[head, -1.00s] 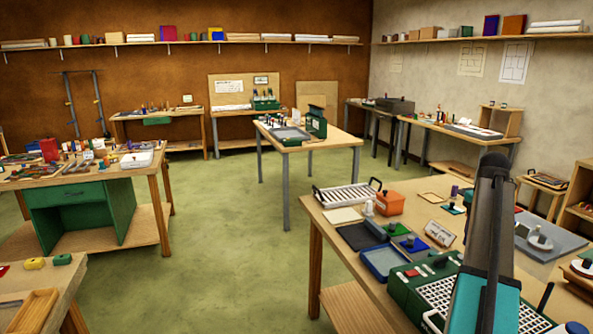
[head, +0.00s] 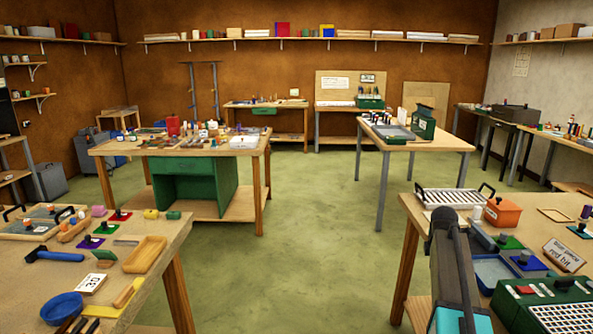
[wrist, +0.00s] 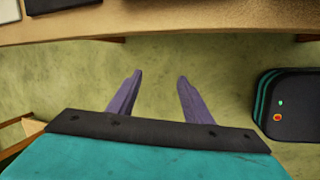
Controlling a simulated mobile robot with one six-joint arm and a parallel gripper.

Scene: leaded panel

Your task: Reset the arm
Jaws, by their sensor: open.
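My gripper (wrist: 153,97) shows in the wrist view with its two purple-grey fingers spread apart. Nothing is between them, and green floor shows behind. A wooden table edge (wrist: 200,25) crosses the top of that view, apart from the fingertips. In the head view my arm rises at the lower right, in front of the right-hand table (head: 412,205). The fingers cannot be made out in the head view.
The right table carries a white rack (head: 452,198), an orange box (head: 503,212) and a green gridded box (head: 520,300). The left table holds a blue bowl (head: 62,307) and wooden tray (head: 146,254). A green-cabinet bench (head: 195,185) stands behind. Floor (head: 300,270) between them is clear.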

